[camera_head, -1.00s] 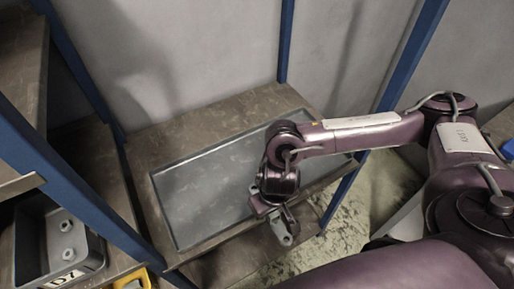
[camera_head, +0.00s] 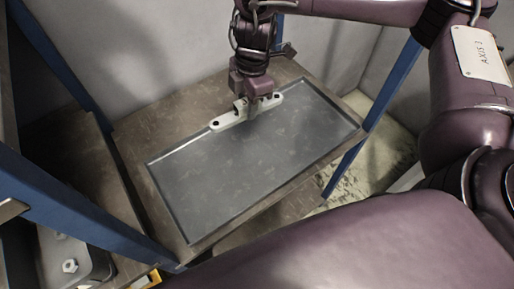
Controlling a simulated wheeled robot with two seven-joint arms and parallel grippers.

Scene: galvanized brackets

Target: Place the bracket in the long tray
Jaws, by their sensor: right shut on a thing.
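The long tray (camera_head: 215,200) is a shallow dark grey rectangle with a thin rim, lying on a brown shelf board. A light grey galvanized bracket (camera_head: 228,119) with holes near its ends is in my right gripper (camera_head: 251,108), which is shut on its middle. The bracket shows over the tray's far edge, its length running roughly along that edge. I cannot tell whether it touches the tray. The tray looks empty otherwise. My left gripper is not in view.
Blue shelf posts stand at left (camera_head: 80,215) and right (camera_head: 392,85). A grey bin (camera_head: 75,262) with a nut in it is at lower left, with a bit of yellow beside it. A grey wall is behind the shelf. Most of the tray's surface is clear.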

